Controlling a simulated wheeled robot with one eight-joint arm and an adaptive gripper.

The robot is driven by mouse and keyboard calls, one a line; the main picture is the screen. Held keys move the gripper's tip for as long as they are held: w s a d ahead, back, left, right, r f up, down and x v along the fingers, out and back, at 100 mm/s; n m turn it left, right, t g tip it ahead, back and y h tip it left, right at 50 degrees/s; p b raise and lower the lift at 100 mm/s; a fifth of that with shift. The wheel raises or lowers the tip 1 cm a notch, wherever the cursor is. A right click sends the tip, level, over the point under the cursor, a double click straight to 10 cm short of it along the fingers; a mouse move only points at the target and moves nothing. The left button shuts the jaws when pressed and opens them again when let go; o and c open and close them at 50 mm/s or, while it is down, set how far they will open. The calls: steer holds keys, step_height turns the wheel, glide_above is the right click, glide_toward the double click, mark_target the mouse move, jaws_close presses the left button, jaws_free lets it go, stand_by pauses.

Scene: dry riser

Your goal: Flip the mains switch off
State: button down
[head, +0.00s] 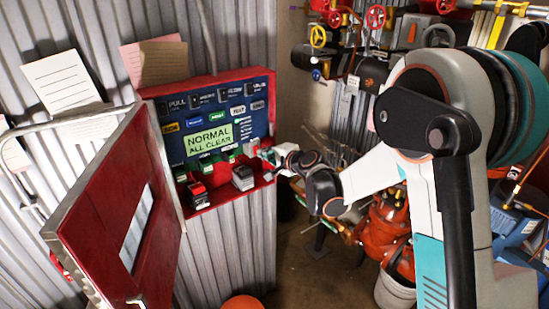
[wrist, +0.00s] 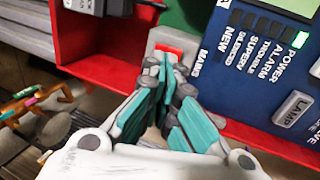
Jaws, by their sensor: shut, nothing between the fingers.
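The mains switch (wrist: 176,46) is a red rocker in a light grey housing beside the word MAINS, in the wrist view. My gripper (wrist: 165,68) is shut and empty, its teal fingers right in front of the rocker and covering part of it. I cannot tell whether the fingertips touch it, nor which way the rocker is tipped. In the head view my gripper (head: 262,153) is at the right edge of the open red cabinet (head: 235,193); the switch cannot be made out there. The blue panel (head: 258,118) shows a lit display (head: 208,139) reading NORMAL ALL CLEAR. The POWER light (wrist: 300,39) glows green.
The red cabinet door (head: 105,225) stands open to the left. Two block-shaped devices, one black and red (head: 198,195) and one grey (head: 243,178), sit low in the cabinet. Pipes and valves with an orange-red bundle (head: 385,230) crowd the right side.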

steer(key=shift+w+a+f, duration=0.2)
steer(key=shift+w+a, duration=0.2)
steer(key=shift+w, duration=0.15)
steer(key=shift+w+a+f+b, duration=0.2)
steer(key=shift+f+b, duration=0.4)
steer(key=shift+b, duration=0.5)
steer(key=shift+r, duration=0.1)
